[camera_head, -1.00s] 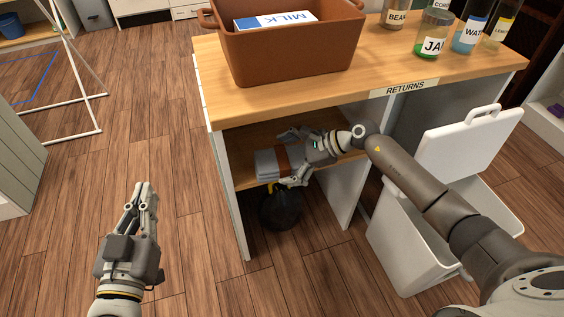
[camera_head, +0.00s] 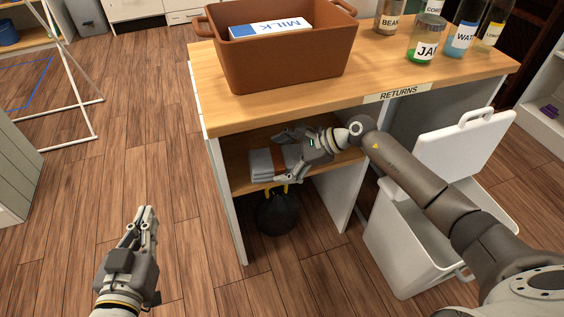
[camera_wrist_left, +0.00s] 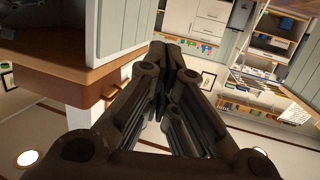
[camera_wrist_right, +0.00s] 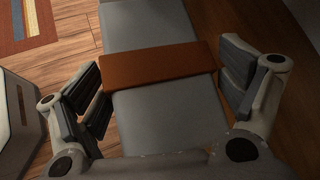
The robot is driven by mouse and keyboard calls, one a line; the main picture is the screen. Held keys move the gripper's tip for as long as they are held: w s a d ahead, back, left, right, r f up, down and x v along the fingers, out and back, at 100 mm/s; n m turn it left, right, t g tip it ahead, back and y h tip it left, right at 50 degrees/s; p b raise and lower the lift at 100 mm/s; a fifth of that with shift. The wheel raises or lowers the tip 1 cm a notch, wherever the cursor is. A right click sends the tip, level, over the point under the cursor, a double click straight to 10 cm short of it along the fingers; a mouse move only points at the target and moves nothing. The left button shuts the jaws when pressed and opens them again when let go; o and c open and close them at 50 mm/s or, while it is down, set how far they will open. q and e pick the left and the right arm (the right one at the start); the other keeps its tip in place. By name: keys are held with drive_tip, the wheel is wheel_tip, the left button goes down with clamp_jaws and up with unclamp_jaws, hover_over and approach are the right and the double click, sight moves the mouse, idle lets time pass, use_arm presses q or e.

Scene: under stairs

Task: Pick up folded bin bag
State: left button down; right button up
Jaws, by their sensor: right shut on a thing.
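The folded bin bag (camera_head: 264,163) is a flat grey bundle with a brown band around it, at the shelf under the counter. In the right wrist view the bundle (camera_wrist_right: 165,115) runs between the two fingers, with the band across it. My right gripper (camera_head: 288,156) reaches in from the right and is shut on the bundle, one finger on each side. Whether the bundle touches the shelf is unclear. My left gripper (camera_head: 147,210) is shut and empty over the floor at the lower left; its fingertips (camera_wrist_left: 170,55) are together in the left wrist view.
The shelf (camera_head: 236,172) sits close under the counter (camera_head: 300,102). A black bag (camera_head: 278,214) with yellow ties is below it. A brown crate (camera_head: 290,60) with a milk carton (camera_head: 280,27) and several jars stand on top. A white open-lidded bin (camera_head: 410,245) stands to the right.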

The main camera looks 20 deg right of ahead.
use_arm(q)
drive_tip(key=s+a+f+g+y+p, duration=0.1)
drive_tip(key=s+a+f+g+p, duration=0.1)
drive_tip(key=s+f+g, duration=0.3)
drive_tip(key=s+a+f+g+y+p, duration=0.2)
drive_tip(key=s+f+g, duration=0.4)
drive_tip(key=s, duration=0.4)
drive_tip(key=shift+a+f+n, duration=0.3)
drive_tip(key=shift+a+f, duration=0.6)
use_arm(e)
drive_tip(key=s+a, duration=0.4)
drive_tip(key=s, duration=0.3)
drive_tip(key=s+a+r, duration=0.1)
drive_tip(key=s+a, duration=0.4)
drive_tip(key=s, duration=0.3)
drive_tip(key=shift+s+a, duration=0.15)
drive_tip(key=shift+a, duration=0.15)
